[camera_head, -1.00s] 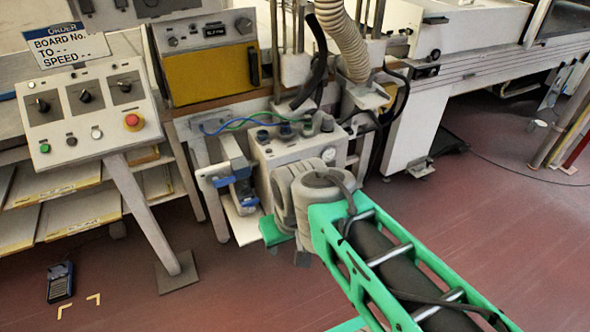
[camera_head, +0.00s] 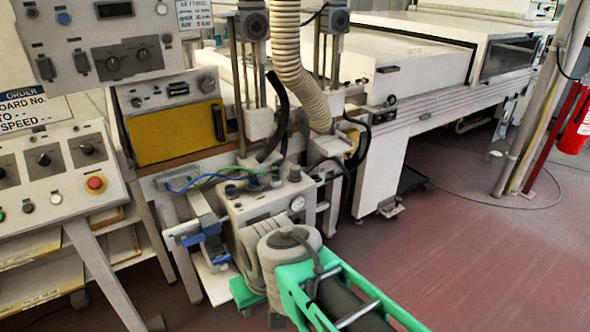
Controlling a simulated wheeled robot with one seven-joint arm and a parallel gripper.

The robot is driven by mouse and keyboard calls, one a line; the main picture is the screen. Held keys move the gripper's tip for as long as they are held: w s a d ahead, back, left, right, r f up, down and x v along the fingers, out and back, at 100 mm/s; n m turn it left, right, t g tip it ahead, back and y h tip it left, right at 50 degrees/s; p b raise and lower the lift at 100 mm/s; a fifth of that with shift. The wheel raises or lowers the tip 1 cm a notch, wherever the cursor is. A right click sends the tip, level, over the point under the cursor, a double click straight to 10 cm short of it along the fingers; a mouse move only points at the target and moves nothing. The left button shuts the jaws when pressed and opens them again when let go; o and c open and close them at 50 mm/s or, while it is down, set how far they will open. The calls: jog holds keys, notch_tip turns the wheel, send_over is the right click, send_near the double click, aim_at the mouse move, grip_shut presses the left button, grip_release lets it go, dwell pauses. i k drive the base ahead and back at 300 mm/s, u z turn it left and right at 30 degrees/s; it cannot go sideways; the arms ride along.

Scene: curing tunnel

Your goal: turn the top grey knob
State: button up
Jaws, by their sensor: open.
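Several knobs could fit the name, and I cannot tell which one the task means. A grey knob (camera_head: 294,173) stands on top of the white gauge box (camera_head: 262,208). Another small grey knob (camera_head: 207,84) is at the upper right of the yellow-doored unit (camera_head: 178,133). Round knobs also show on the dark blocks of the two vertical posts, one on the left block (camera_head: 257,26) and one on the right block (camera_head: 340,19). My green arm reaches in from the lower right, its grey joint in front of the gauge box.
A sloped console (camera_head: 55,172) with black knobs and a red button (camera_head: 96,184) stands at left, below an upper panel (camera_head: 90,48). A ribbed hose (camera_head: 290,65) hangs centrally. A blue-and-white fitting (camera_head: 212,230) is left of the gauge box. Open red floor (camera_head: 480,240) lies right.

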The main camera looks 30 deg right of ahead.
aim_at(294, 170)
jog(key=z, duration=1.1)
jog(key=i, duration=1.45)
jog(key=u, duration=2.7)
